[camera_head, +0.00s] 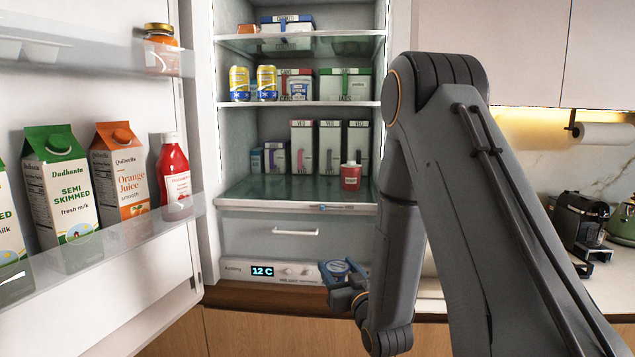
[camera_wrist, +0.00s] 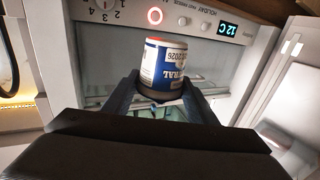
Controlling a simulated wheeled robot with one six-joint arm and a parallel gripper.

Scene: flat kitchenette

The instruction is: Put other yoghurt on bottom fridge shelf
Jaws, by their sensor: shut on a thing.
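My gripper (camera_head: 347,283) is shut on a yoghurt pot with a white and blue label, also seen between my fingers in the wrist view (camera_wrist: 163,65). It is in front of the fridge's control panel, below the bottom shelf. The yoghurt (camera_head: 338,270) is partly hidden in the head view by my gripper. The bottom fridge shelf (camera_head: 255,188) is glass and holds several boxes at the back and a small red pot (camera_head: 350,176) near the front right.
The fridge door (camera_head: 150,297) is open at the left, with cartons and a red bottle (camera_head: 174,170) in its rack. A drawer (camera_head: 290,233) lies under the bottom shelf. The bottom shelf's front left is clear. A counter (camera_head: 608,268) with a coffee machine (camera_head: 580,222) is at right.

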